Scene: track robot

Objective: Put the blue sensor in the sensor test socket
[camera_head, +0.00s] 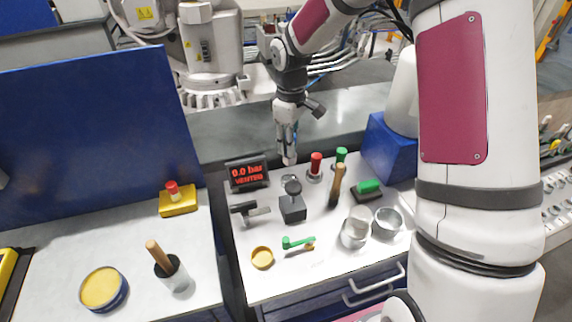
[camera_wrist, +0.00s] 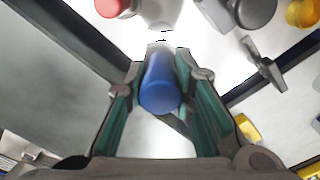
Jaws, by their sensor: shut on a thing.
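My gripper (camera_head: 287,148) is shut on the blue sensor, held above the back part of the white bench top. In the wrist view the blue sensor (camera_wrist: 160,88) sits between the two green-lined fingers (camera_wrist: 160,95), its blue end toward the camera and a pale tip pointing away. In the head view the fingers hide most of it. A small silver round fitting (camera_head: 289,179), possibly the sensor test socket, stands just below the tip. It also seems to show as a grey shape at the top of the wrist view (camera_wrist: 158,12). The sensor appears apart from it.
Close by stand a red-topped post (camera_head: 315,162), a display (camera_head: 248,173) reading "0.0 bar VENTED", a black block with a knob (camera_head: 292,208) and a grey T-handle (camera_head: 250,211). Metal cups (camera_head: 388,222) and a wooden handle (camera_head: 336,185) are to the right.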

